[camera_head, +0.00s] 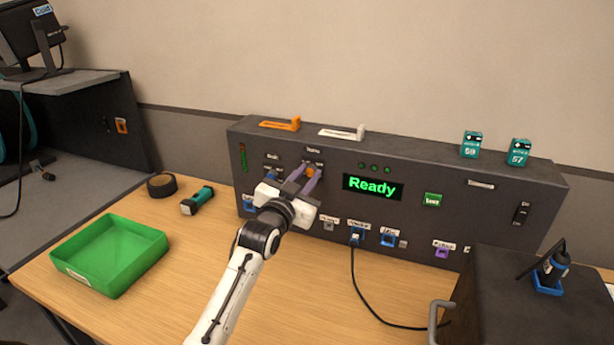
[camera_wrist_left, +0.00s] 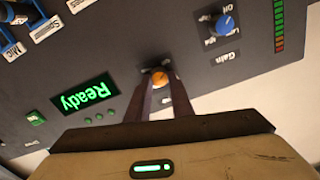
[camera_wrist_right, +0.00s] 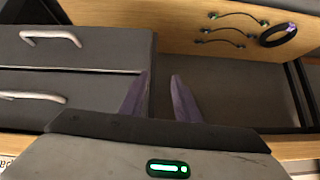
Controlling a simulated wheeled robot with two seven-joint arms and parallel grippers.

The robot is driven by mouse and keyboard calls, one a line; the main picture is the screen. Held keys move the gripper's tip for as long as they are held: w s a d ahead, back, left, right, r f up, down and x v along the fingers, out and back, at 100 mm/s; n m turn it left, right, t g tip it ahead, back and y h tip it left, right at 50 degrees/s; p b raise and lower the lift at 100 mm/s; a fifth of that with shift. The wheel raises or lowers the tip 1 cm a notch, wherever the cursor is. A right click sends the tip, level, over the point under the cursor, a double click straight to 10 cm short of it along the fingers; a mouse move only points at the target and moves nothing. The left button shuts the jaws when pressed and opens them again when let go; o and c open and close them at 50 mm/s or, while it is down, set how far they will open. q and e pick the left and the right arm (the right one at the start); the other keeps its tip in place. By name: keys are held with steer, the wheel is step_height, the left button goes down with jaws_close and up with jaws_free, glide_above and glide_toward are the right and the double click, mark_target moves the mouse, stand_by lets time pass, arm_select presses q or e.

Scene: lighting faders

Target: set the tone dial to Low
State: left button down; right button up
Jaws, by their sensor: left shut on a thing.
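The tone dial is a small orange knob (camera_head: 310,172) on the front of the dark console (camera_head: 420,205), under a white label. My left gripper (camera_head: 306,177) is shut on it, one purple finger on each side. In the left wrist view the orange knob (camera_wrist_left: 160,78) sits between the fingertips of my left gripper (camera_wrist_left: 159,88). The fingers hide most of the dial, its markings and its pointer, so I cannot tell its setting. My right gripper (camera_wrist_right: 158,85) shows only in the right wrist view, with its fingers apart and nothing between them.
A blue gain dial (camera_wrist_left: 224,25) is beside the tone dial. The green display (camera_head: 372,188) reads Ready. A green tray (camera_head: 140,262), black tape roll (camera_head: 162,185) and teal-ended cylinder (camera_head: 197,200) are on the desk. Drawers (camera_wrist_right: 75,55) are near my right gripper.

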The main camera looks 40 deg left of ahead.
arm_select(q)
steer(key=m, duration=0.3)
steer(key=shift+m, duration=0.4)
steer(key=m, duration=0.3)
steer(key=shift+f+m, duration=0.1)
steer(key=shift+m, duration=0.2)
steer(key=m, duration=0.3)
steer(key=shift+m, duration=0.3)
steer(key=shift+f+m, duration=0.1)
steer(key=shift+m, duration=1.8)
steer(key=shift+d, duration=0.1)
steer(key=c, duration=1.6)
jaws_free()
steer(key=shift+o, duration=0.2)
